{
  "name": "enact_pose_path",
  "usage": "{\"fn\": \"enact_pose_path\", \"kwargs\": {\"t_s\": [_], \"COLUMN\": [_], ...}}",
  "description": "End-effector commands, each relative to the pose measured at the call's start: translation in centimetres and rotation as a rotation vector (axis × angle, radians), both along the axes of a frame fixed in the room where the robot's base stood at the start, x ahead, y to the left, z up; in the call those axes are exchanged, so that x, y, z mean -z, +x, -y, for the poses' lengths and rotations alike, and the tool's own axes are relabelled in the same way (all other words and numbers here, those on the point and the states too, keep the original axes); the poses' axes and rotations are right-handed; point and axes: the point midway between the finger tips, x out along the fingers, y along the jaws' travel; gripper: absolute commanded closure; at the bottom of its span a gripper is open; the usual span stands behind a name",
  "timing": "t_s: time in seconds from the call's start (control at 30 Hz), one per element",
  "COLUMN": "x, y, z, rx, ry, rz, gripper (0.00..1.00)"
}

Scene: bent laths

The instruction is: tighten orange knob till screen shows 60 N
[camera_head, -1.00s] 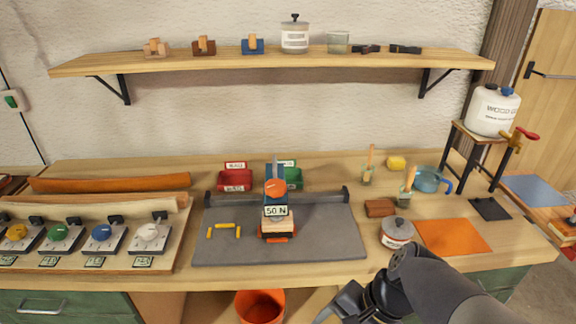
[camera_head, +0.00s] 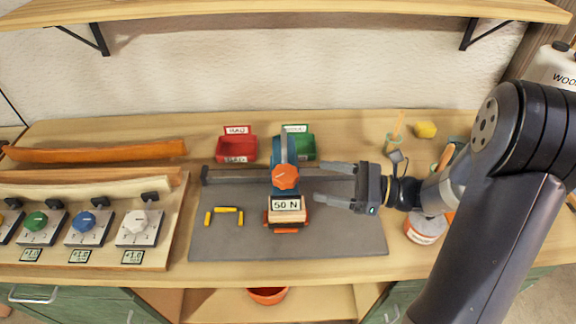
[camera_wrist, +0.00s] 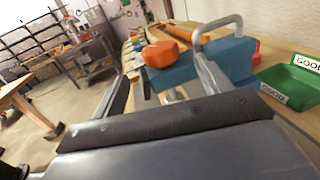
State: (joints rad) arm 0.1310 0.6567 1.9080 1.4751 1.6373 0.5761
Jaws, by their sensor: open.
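The orange knob (camera_head: 285,176) sits on the blue clamp device (camera_head: 285,153) on the grey mat. Just below the knob, the screen (camera_head: 287,205) reads 50 N. My gripper (camera_head: 318,182) is open, its two fingers pointing left, with the tips just right of the knob and not around it. In the wrist view the orange knob (camera_wrist: 167,54) shows ahead beside the blue body (camera_wrist: 200,66), and a grey metal handle (camera_wrist: 218,30) rises near it. My fingers there lie apart with nothing between them.
The grey mat (camera_head: 340,235) has several yellow pieces (camera_head: 226,209) at its left. Red bin (camera_head: 237,148) and green bin (camera_head: 302,148) stand behind. A board with colored dials (camera_head: 90,235) lies left.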

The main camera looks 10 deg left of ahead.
Motion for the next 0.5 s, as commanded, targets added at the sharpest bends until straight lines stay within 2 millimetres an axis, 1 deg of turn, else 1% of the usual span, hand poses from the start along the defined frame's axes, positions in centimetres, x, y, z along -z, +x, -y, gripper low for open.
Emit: {"fn": "enact_pose_path", "kwargs": {"t_s": [0.3, 0.5], "x": [-0.2, -0.1], "y": [-0.1, 0.0], "z": [-5.4, -8.2], "rx": [-0.006, -0.005], "ry": [-0.003, -0.003], "rz": [0.000, 0.001], "gripper": [0.27, 0.27]}}
